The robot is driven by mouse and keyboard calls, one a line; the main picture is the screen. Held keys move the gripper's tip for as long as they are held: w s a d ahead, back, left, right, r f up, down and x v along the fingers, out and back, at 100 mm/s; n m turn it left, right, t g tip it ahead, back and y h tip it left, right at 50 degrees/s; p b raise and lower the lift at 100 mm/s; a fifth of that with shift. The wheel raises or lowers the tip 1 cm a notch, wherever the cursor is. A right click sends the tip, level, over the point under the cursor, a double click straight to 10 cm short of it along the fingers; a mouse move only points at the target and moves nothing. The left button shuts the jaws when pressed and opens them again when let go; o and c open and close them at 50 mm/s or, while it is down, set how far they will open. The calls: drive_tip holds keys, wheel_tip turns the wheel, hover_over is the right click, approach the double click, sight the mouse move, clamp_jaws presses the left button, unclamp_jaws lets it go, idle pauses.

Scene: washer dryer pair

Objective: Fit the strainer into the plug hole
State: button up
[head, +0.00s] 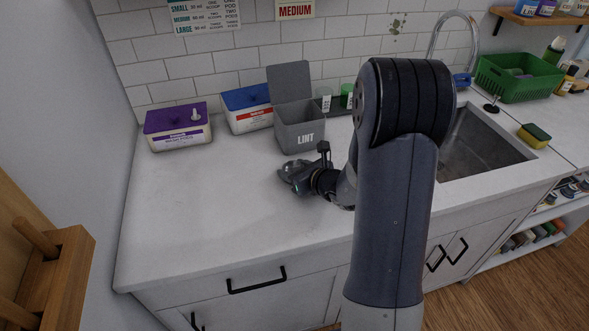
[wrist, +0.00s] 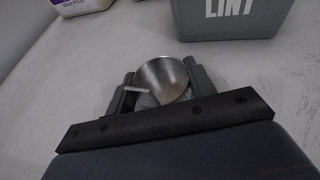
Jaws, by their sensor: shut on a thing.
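My gripper (head: 285,172) is low over the counter, left of the sink and in front of the lint bin. In the wrist view, its fingers (wrist: 160,88) are shut on a shiny round metal piece, cup-shaped with a short pale bar at its left, which I take to be the strainer (wrist: 165,76). The piece is tilted, and its underside is hidden. In the head view I cannot make it out clearly. The sink (head: 480,140) is to the right, partly behind my arm. The plug hole is not visible.
The grey lint bin (head: 300,134), lid up, stands just behind my gripper. A purple-lidded tub (head: 178,137) and a blue-lidded tub (head: 246,121) stand by the wall. A sponge (head: 534,135) and green basket (head: 518,88) are near the sink. The left counter is clear.

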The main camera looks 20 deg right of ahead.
drive_tip(key=o, duration=1)
drive_tip(key=shift+o, duration=0.2)
